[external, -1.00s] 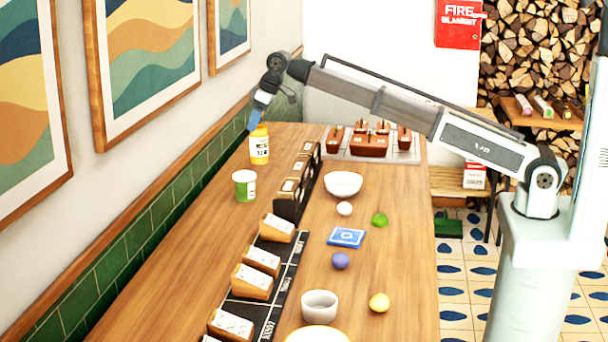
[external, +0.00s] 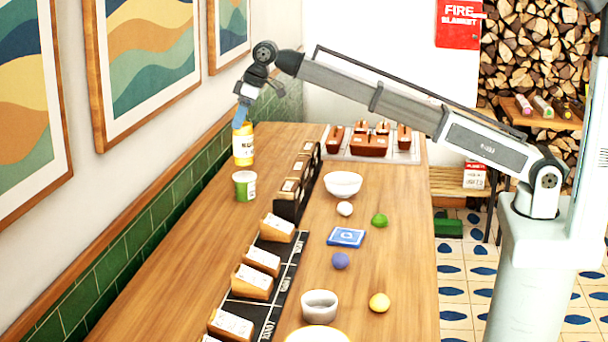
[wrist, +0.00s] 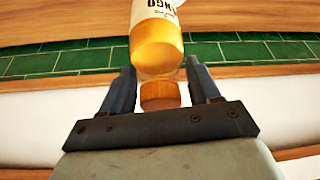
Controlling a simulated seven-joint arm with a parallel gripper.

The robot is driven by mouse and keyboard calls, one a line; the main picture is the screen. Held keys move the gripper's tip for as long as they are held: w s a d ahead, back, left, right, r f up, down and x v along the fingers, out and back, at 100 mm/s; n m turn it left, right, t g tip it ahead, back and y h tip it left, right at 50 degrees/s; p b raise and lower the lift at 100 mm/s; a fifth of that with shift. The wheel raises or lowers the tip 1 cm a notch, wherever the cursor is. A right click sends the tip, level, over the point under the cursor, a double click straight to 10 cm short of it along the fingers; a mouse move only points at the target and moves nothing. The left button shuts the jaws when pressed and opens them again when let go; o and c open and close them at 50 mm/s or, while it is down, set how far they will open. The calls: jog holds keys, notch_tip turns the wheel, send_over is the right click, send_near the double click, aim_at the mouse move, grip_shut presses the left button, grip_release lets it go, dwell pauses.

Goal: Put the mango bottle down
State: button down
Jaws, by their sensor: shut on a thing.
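The mango bottle (external: 243,146) is yellow with a white label and stands upright at the far left of the counter, near the wall. My gripper (external: 241,122) points down from above and is shut on the bottle's top. In the wrist view, the orange cap of the bottle (wrist: 157,50) is between the two fingers of my gripper (wrist: 160,70), and part of the label shows at the top edge. I cannot tell whether the bottle's base touches the counter.
Green wall tiles (external: 140,228) border the counter's left side. Wood left of the cup is clear.

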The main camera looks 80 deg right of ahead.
jog(key=a+n+y, duration=0.2)
jog(key=a+n, duration=0.2)
jog(key=a, duration=1.9)
notch_tip(320, 180, down, 10)
jog(key=s+n+g, duration=0.1)
jog(key=n, duration=0.2)
jog(key=shift+a+r, duration=0.2)
jog(key=shift+r, duration=0.05)
jog(key=shift+c, duration=1.2)
grip_release()
jog(key=shift+f, duration=0.15)
jog(key=v, duration=1.2)
jog(key=shift+d, duration=0.2)
jog(key=shift+w, duration=0.1)
